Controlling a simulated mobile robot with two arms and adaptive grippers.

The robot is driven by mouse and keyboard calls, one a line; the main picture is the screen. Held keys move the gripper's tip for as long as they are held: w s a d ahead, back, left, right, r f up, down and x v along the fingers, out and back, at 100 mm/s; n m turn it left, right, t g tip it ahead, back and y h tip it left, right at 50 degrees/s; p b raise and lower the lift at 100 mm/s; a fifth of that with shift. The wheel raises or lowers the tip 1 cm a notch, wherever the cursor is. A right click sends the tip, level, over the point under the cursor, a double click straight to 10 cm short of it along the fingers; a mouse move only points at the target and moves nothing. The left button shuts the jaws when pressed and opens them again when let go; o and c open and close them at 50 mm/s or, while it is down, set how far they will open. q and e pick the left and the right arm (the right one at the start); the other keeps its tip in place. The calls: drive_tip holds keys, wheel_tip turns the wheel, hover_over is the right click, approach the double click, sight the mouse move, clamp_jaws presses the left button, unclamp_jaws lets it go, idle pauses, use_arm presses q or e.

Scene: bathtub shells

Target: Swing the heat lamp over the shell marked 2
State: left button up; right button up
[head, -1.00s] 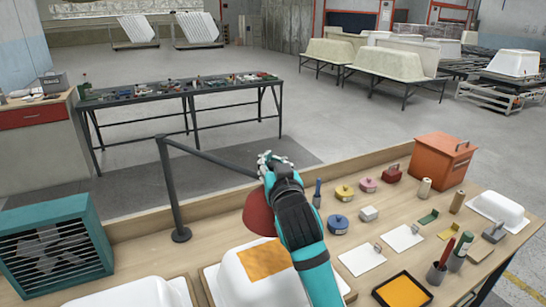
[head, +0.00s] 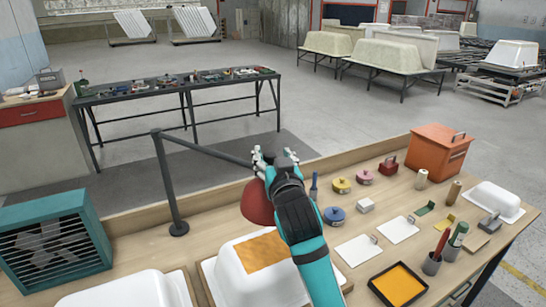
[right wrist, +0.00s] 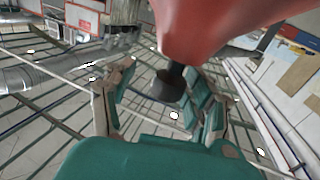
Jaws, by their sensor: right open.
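The heat lamp has a red shade (head: 257,205) on a dark arm (head: 205,148) that runs from an upright post (head: 168,185). The shade hangs above a white shell (head: 240,285) with an orange patch (head: 263,250). A second white shell (head: 135,292) is at the lower left, partly cut off. I can read no number on either shell. My right gripper (head: 274,157) is open at the lamp arm's end, just beyond the shade. In the right wrist view the red shade (right wrist: 225,30) fills the top, and a dark knob (right wrist: 168,86) sits between the open fingers (right wrist: 158,103). My left gripper is out of view.
A teal fan heater (head: 55,240) stands left of the post. Tins, white sheets, an orange tray (head: 399,285), an orange box (head: 438,150) and a small white shell (head: 495,200) occupy the bench's right side. A tool table (head: 185,88) stands behind.

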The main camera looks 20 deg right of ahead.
drive_tip(key=shift+a, duration=0.15)
drive_tip(key=shift+s+a, duration=0.1)
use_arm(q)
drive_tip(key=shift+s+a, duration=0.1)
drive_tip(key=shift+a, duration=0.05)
use_arm(e)
drive_tip(key=s, duration=1.1)
drive_tip(key=shift+s+a, duration=0.2)
drive_tip(key=shift+s, duration=0.2)
